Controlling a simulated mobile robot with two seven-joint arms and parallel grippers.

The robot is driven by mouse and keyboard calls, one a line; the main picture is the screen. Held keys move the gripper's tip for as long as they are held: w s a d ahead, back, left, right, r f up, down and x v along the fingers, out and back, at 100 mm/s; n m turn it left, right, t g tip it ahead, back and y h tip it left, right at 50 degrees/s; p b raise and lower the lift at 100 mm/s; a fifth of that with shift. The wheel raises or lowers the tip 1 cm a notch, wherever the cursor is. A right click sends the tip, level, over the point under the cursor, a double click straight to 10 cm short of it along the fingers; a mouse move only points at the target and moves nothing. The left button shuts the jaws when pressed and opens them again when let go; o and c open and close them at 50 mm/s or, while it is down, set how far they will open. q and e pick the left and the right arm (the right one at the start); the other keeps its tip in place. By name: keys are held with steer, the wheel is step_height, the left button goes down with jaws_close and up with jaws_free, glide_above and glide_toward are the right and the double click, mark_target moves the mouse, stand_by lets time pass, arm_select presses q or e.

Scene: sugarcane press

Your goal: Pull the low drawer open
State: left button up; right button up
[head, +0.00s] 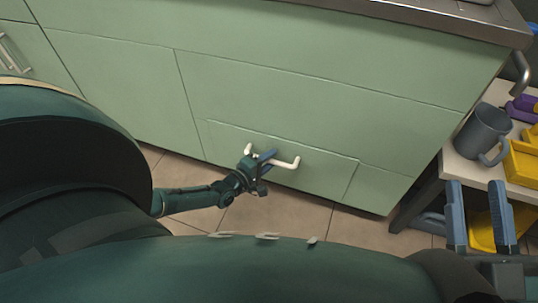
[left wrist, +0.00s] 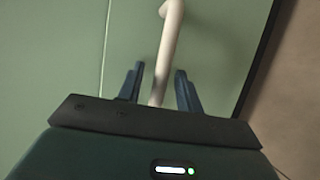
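The low drawer (head: 325,175) is a green panel low in the cabinet front, and it looks flush with the panels around it. Its white bar handle (head: 284,163) also shows in the left wrist view (left wrist: 170,35). My left gripper (head: 262,162) is at the left part of the handle. In the left wrist view, its two blue fingers (left wrist: 160,85) are apart, one on each side of the bar, with gaps visible; contact cannot be told. My right gripper (head: 479,190) is open and empty at the lower right, away from the drawer.
A side table (head: 462,172) at the right holds a grey mug (head: 482,130) and yellow (head: 522,163) and purple (head: 520,108) items. A dark countertop (head: 440,17) tops the cabinet. Bare tiled floor (head: 290,215) lies in front of the drawer.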

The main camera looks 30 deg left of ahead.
arm_select(q)
steer(key=shift+w, duration=0.15)
steer(key=shift+c, duration=0.3)
jaws_close()
